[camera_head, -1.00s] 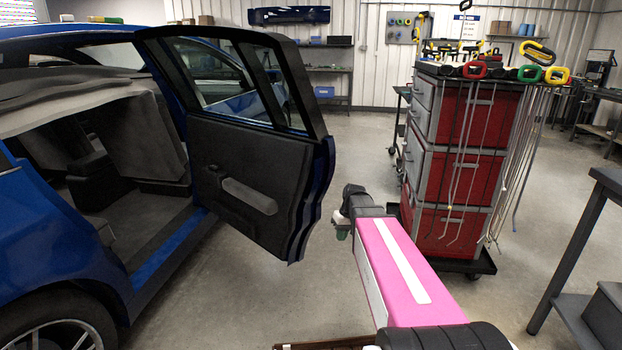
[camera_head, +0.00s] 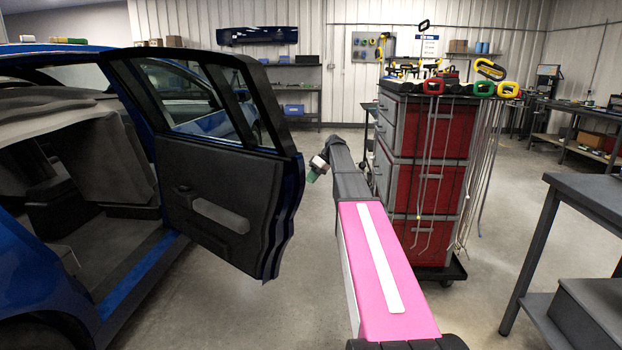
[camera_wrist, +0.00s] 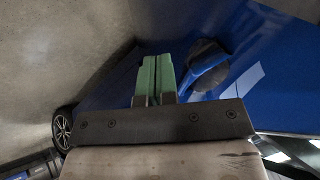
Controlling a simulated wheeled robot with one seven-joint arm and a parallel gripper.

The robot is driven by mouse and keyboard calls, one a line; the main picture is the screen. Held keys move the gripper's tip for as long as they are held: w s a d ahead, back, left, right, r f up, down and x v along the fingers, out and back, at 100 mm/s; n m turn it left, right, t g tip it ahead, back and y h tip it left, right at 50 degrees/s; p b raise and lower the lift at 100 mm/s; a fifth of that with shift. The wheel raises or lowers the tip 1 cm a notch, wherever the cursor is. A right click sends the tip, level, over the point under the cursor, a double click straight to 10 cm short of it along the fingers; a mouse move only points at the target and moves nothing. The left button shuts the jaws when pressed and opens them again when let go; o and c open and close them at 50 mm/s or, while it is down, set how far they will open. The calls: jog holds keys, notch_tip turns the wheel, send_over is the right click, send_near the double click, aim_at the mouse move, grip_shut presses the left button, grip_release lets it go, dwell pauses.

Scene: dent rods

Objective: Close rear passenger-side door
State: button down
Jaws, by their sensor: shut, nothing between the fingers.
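The blue car's rear door (camera_head: 218,205) stands wide open, its dark inner panel with a grey armrest facing me in the head view. The doorway behind it shows the seats and the blue sill (camera_head: 140,275). My gripper (camera_head: 316,172) is just right of the door's free edge, at the end of my pink arm. In the wrist view my gripper's green fingers (camera_wrist: 157,75) are together and empty. They point along the blue outer panel (camera_wrist: 115,90), close to the dark, blue-edged door handle (camera_wrist: 208,68). I cannot tell whether they touch the panel.
A red and grey tool cabinet (camera_head: 430,170) with hanging rods stands close to the right of my arm. A dark workbench (camera_head: 580,210) is at the right. Open concrete floor lies below the door. A shelf (camera_head: 300,93) stands at the back wall.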

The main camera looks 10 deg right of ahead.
aim_at(297, 194)
jog(key=shift+s+a+f, duration=0.45)
jog(key=shift+a+f, duration=0.4)
jog(key=shift+a, duration=0.3)
jog(key=shift+s+a+f, duration=0.4)
jog(key=shift+a+f, duration=0.5)
jog(key=shift+a, duration=0.25)
jog(key=shift+s+a+f, duration=0.45)
jog(key=shift+a+f, duration=0.4)
jog(key=shift+a, duration=0.3)
jog(key=shift+s+a, duration=0.1)
